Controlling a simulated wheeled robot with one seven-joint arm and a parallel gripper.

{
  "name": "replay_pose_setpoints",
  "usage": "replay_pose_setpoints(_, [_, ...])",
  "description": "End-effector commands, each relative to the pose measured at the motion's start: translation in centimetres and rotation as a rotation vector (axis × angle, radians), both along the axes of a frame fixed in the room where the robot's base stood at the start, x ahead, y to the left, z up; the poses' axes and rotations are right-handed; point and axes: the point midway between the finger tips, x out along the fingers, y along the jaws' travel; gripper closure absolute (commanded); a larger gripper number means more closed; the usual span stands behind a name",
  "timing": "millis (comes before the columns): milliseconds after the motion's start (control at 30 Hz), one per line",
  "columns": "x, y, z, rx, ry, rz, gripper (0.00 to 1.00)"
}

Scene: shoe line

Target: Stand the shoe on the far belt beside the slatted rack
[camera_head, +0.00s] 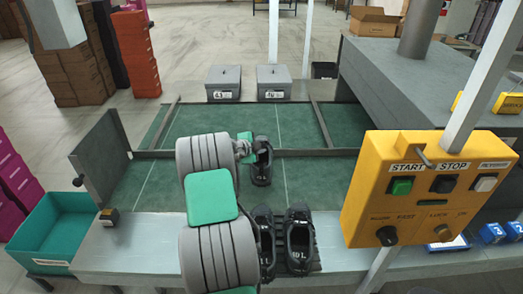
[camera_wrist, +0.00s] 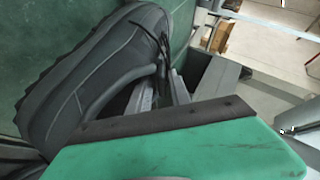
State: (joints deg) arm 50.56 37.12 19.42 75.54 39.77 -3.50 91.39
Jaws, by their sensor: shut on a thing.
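The dark shoe (camera_head: 262,170) is in my gripper (camera_head: 246,151), over the green belt by the dark cross rail. In the wrist view the shoe (camera_wrist: 75,95) fills the left side, its treaded sole edge at the outer left. My gripper's fingers (camera_wrist: 165,92) are shut at its opening. I cannot tell whether the sole touches the belt. The green belt (camera_head: 320,180) runs on both sides of the rail (camera_head: 315,152). The slatted rack (camera_head: 317,262) is at the near edge, with two more dark shoes (camera_head: 299,240) (camera_head: 264,240) on it, one partly hidden by my arm.
Two lidded grey boxes (camera_head: 223,83) (camera_head: 274,82) stand beyond the belt. A yellow control panel (camera_head: 408,185) rises at the right. A grey upright plate (camera_head: 102,155) and a teal bin (camera_head: 58,225) are at the left. The belt right of the held shoe is clear.

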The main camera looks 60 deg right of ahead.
Motion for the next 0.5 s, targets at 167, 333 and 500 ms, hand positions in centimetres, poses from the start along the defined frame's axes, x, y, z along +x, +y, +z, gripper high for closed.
replay_pose_setpoints(167, [0.2,-0.6,-1.8,0.0,0.0,0.0,1.0])
replay_pose_setpoints(333, [0.2,-0.6,-3.5,-0.004,-0.003,0.0,1.0])
replay_pose_setpoints(500, [0.2,-0.6,-3.6,-0.003,-0.003,0.0,1.0])
